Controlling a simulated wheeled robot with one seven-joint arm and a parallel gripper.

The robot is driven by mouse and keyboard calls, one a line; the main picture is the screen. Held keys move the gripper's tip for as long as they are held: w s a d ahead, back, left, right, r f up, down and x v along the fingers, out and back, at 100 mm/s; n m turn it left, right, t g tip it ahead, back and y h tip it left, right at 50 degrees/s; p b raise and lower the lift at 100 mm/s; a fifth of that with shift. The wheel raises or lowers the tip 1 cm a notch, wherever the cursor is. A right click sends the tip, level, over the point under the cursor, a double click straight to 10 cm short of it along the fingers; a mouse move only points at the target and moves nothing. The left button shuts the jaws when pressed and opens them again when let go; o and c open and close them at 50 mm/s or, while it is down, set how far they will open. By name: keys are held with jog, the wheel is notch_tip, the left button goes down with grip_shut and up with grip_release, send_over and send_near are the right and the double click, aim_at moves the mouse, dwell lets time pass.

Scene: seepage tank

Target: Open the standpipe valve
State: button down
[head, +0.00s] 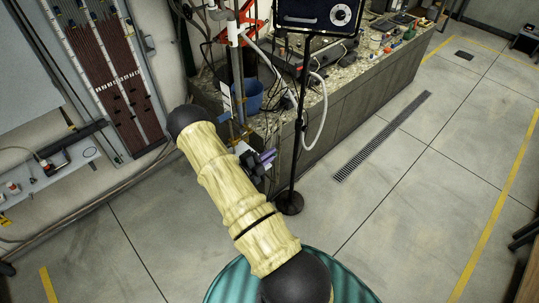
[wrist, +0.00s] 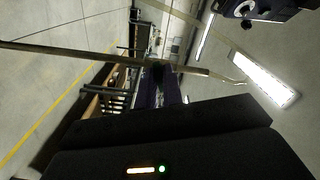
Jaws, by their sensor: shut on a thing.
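The standpipe (head: 236,75) is a thin upright pipe at the near end of the stone-topped bench in the head view. My gripper (head: 266,157) is low beside it, past the end of my sleeved arm. In the wrist view a long pale pipe (wrist: 75,52) crosses just beyond the purple fingers. My gripper (wrist: 160,76) is shut there on a small dark part at the pipe, which looks like the valve handle. The fingers hide most of it, and how far the valve is turned cannot be told. My arm hides part of the area in the head view.
A blue bucket (head: 248,96) sits on the bench (head: 360,92) behind the standpipe. A black stand (head: 297,150) with a dark instrument box (head: 312,14) rises just right of my gripper. A white hose (head: 319,115) hangs nearby. The floor to the right is clear around a drain grate (head: 383,135).

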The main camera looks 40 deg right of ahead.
jog(key=shift+f+n+b, duration=0.15)
jog(key=shift+n+b, duration=0.25)
jog(key=shift+b, duration=0.1)
jog(key=n+b, duration=0.7)
jog(key=n, duration=0.6)
jog(key=shift+n+b, duration=0.35)
jog(key=shift+n, duration=0.05)
dwell(1.4)
jog(key=c, duration=1.5)
grip_release()
jog(key=shift+c, duration=0.2)
jog(key=shift+a, duration=0.1)
